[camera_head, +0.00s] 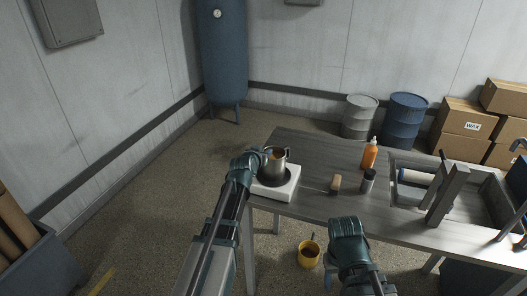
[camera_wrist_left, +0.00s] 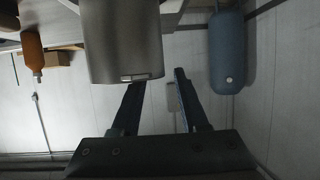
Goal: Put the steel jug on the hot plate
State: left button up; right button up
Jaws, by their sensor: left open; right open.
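The steel jug (camera_head: 278,162) stands upright on the dark disc of the white hot plate (camera_head: 285,191), at the left end of the table. My left gripper (camera_head: 262,157) is open, close by the jug's left side. In the left wrist view the jug (camera_wrist_left: 122,40) looms large at the top, just beyond the open fingers (camera_wrist_left: 158,84); contact cannot be told. My right gripper (camera_head: 348,226) is open in front of the table's near edge, away from the jug; its fingertips are hard to make out.
An orange bottle (camera_head: 369,154), a dark-capped container (camera_head: 367,181) and a small brown-topped item (camera_head: 335,184) stand on the table (camera_head: 315,160) right of the hot plate. A yellow bucket (camera_head: 308,255) is on the floor.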

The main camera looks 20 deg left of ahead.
pick_arm(q)
jog(key=p+v, duration=0.4)
jog(key=v, duration=0.7)
jog(key=shift+s+d, duration=0.1)
jog(key=shift+s, duration=0.05)
jog(key=s+d+f+m+g+h, duration=0.1)
jog(key=s+d+f+g, duration=0.15)
jog(key=d, duration=0.25)
jog(key=s+d+f+m+g+h, duration=0.1)
jog(key=s+d+f+g, duration=0.1)
jog(key=d+f, duration=0.25)
jog(key=s+d+f+m+g+y, duration=0.1)
jog(key=s+d+f+g, duration=0.2)
jog(key=s, duration=0.7)
jog(key=s+d+f+m+g+y, duration=0.1)
jog(key=s+d+f+g+y, duration=0.1)
jog(key=s+d+g, duration=0.4)
jog(key=s+d+f, duration=0.1)
jog(key=s, duration=0.3)
jog(key=shift+d, duration=0.3)
jog(key=shift+w+a+f, duration=0.1)
jog(key=shift+a, duration=0.05)
